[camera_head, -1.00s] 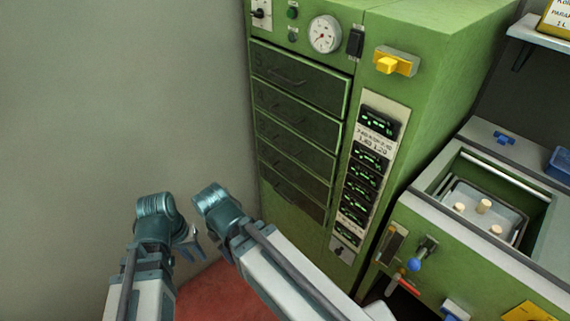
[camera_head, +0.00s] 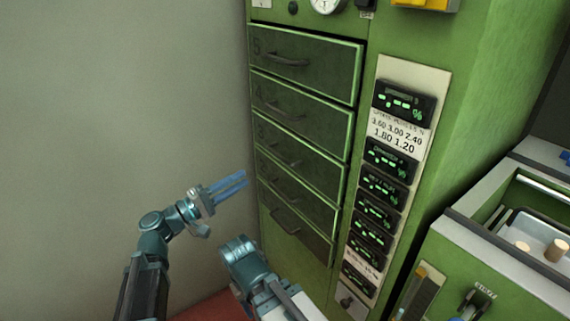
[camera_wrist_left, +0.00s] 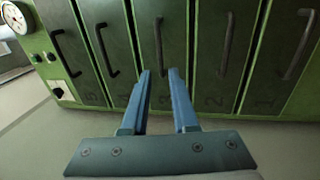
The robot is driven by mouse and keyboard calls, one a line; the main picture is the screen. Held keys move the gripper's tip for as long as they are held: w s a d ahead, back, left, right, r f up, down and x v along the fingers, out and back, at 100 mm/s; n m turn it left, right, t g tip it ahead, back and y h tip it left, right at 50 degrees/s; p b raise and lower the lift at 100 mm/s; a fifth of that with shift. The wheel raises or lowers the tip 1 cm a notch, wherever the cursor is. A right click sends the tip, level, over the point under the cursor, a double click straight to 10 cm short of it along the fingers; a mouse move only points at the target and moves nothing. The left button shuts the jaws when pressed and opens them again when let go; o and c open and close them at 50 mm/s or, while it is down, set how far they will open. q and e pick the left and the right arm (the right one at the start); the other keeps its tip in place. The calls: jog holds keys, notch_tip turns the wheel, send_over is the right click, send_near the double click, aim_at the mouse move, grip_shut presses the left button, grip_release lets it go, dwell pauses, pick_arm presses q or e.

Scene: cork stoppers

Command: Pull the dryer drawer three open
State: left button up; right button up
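Drawer three (camera_head: 312,165) is the middle of a stack of dark, green-edged drawers and looks shut. In the left wrist view, drawer three (camera_wrist_left: 180,32) has a dark upright bar handle (camera_wrist_left: 158,42). My left gripper (camera_head: 244,180) has blue fingers and points at the drawer fronts from the left. In the left wrist view its fingertips (camera_wrist_left: 160,71) are apart, with that handle lined up between them. The handle seems to lie beyond the tips; contact cannot be told. My right arm shows low in the head view, but its gripper fingers do not.
The green cabinet (camera_head: 480,110) has a panel of green displays (camera_head: 375,215) right of the drawers. Neighbouring handles two (camera_wrist_left: 226,45) and four (camera_wrist_left: 104,50) flank handle three. A grey wall (camera_head: 120,100) stands at left. A tray with corks (camera_head: 557,250) is at right.

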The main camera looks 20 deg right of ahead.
aim_at(280, 155)
pick_arm(q)
jog(key=p+x, duration=0.2)
jog(key=x, duration=1.1)
jog(key=shift+w+d+p, duration=0.1)
jog(key=shift+d+p, duration=0.2)
jog(key=shift+d, duration=0.1)
grip_shut()
dwell(0.9)
